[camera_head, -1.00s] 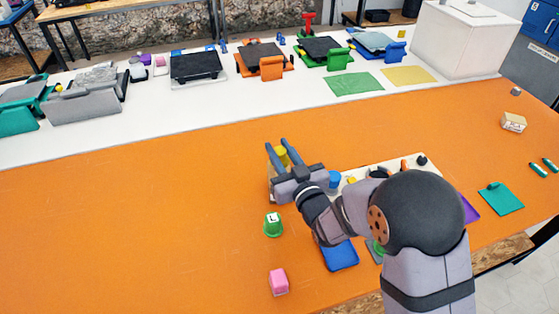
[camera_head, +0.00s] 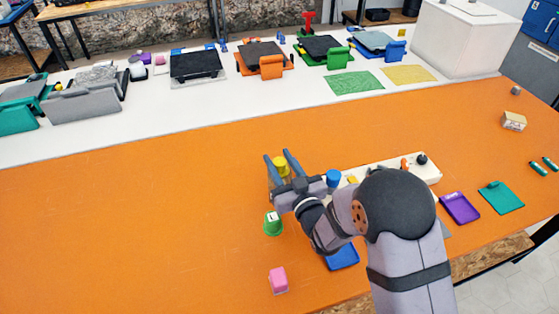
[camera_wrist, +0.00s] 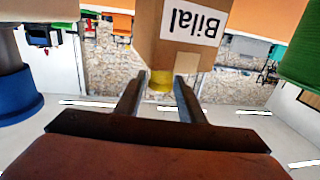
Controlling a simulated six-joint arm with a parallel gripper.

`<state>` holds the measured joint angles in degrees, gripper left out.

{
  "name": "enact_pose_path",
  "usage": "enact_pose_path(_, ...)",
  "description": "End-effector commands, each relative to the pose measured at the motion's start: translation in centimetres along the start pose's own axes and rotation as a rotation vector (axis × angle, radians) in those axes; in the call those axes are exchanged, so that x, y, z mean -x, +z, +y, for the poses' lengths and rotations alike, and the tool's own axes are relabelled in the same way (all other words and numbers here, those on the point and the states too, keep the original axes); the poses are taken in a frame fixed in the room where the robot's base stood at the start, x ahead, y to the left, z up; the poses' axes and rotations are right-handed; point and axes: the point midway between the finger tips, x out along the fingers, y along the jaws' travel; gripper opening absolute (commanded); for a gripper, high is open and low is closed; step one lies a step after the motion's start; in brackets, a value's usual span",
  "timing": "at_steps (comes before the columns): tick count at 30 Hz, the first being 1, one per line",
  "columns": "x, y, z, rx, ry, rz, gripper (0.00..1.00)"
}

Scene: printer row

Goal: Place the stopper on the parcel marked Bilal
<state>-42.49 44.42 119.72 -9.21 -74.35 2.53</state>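The yellow stopper (camera_head: 281,170) shows between my finger tips in the head view. In the wrist view, which is upside down, the yellow stopper (camera_wrist: 160,80) meets the top face of a tan parcel with a white label reading Bilal (camera_wrist: 190,24). My gripper (camera_head: 278,157) has its two fingers on either side of the stopper. In the wrist view, my gripper (camera_wrist: 160,80) seems to leave thin gaps beside the stopper, so it looks open. The parcel is mostly hidden behind my gripper in the head view.
A green cup marked L (camera_head: 273,226) stands close to my gripper, and a pink block (camera_head: 278,280) stands nearer. A blue cylinder (camera_head: 333,178) and a white board (camera_head: 425,171) are to the right. The orange table (camera_head: 130,240) is clear at left.

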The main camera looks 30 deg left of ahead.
Motion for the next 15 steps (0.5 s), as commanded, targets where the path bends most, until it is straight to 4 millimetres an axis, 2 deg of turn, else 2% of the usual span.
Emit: enact_pose_path(15, 0.2, -0.38, 0.01, 0.0, 0.0, -0.001, 0.44)
